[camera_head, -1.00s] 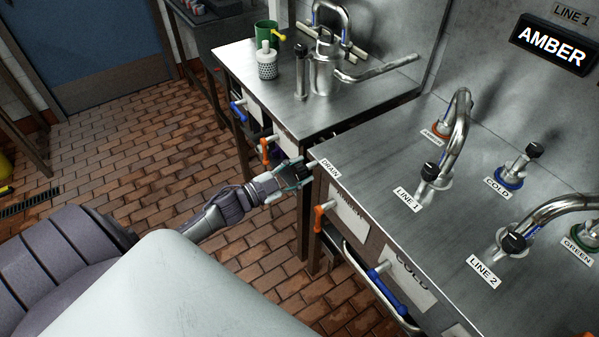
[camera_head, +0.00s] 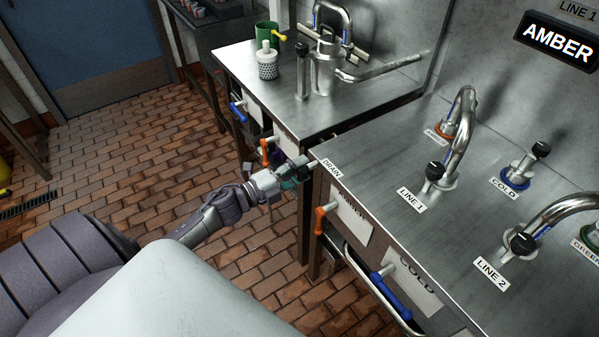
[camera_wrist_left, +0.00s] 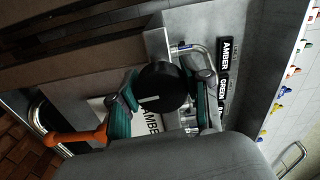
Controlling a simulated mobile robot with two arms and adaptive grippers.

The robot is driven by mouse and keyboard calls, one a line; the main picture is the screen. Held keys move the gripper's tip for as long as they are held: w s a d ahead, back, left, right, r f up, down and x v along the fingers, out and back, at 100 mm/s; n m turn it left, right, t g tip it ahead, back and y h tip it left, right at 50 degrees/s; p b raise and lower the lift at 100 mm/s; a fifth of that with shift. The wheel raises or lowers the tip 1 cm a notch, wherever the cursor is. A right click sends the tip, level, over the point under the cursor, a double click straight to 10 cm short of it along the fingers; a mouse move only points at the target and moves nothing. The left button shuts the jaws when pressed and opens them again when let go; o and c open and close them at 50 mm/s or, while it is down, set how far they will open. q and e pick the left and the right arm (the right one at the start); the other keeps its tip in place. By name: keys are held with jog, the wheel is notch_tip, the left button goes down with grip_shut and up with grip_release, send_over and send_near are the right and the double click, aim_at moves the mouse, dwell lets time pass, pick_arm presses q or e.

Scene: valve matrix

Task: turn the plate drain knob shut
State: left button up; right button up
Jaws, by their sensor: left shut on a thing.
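The black drain knob (camera_wrist_left: 163,88) has a white line on its face and sits between the green-padded fingers of my left gripper (camera_wrist_left: 160,100), which is shut on it. In the head view my left gripper (camera_head: 291,176) reaches the corner of the steel counter, beside the DRAIN label (camera_head: 332,169). There the knob is mostly hidden by the fingers; only dark parts show. In the left wrist view the white line lies nearly level across the picture. My right gripper is not in view.
An orange lever (camera_head: 322,217) and a blue lever (camera_head: 389,292) stick out from the counter's front (camera_head: 352,255). The counter carries taps and knobs. A second steel table (camera_head: 270,95) with a pump stands behind.

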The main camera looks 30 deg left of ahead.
pick_arm(q)
jog(key=shift+f+m, duration=0.1)
jog(key=shift+m, duration=0.6)
jog(key=o, duration=1.2)
jog(key=v, duration=1.2)
